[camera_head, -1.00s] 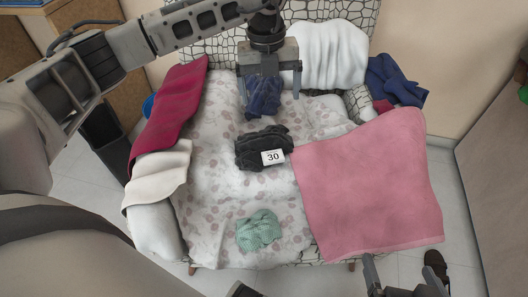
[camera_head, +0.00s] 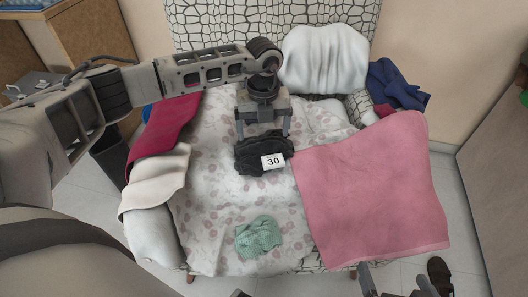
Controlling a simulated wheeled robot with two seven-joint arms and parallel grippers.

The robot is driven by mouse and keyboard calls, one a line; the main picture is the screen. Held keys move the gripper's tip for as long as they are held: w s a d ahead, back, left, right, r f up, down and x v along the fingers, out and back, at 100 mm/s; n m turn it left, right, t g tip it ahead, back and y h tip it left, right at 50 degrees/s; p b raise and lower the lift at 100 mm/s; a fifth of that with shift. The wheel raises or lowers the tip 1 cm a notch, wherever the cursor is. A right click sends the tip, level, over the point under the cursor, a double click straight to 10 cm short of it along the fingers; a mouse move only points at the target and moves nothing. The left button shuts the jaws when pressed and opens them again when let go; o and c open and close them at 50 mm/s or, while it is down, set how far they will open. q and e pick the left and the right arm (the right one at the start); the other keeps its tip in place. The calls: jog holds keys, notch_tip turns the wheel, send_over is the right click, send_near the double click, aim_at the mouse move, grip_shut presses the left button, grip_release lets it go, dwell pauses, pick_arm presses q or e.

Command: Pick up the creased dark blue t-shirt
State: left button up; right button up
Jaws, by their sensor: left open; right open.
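A crumpled dark blue garment (camera_head: 399,86) lies at the right end of the sofa, beside the white cushion. The smaller dark blue piece seen earlier near the middle of the sofa does not show now; my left gripper and wrist cover that spot. My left gripper (camera_head: 263,134) is open and points down, its fingertips at the far edge of a crumpled black garment (camera_head: 250,157) with a white "30" tag. I cannot tell whether cloth lies between its fingers. My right gripper (camera_head: 398,287) is open and empty at the bottom edge, in front of the sofa.
A pink cloth (camera_head: 372,190) covers the sofa's right side. A green cloth (camera_head: 258,236) lies near the front. Dark red (camera_head: 166,127) and cream (camera_head: 155,180) cloths lie on the left. A white cushion (camera_head: 324,58) leans on the backrest. A dark shoe (camera_head: 440,275) is on the floor.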

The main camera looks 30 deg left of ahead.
aim_at(264, 141)
pick_arm(q)
notch_tip(264, 141, down, 4)
jog(key=shift+s+d+r, duration=0.1)
jog(key=shift+d+r, duration=0.05)
jog(key=shift+r, duration=0.1)
jog(key=c, duration=1.4)
jog(key=shift+r, duration=0.1)
jog(key=shift+c, duration=0.2)
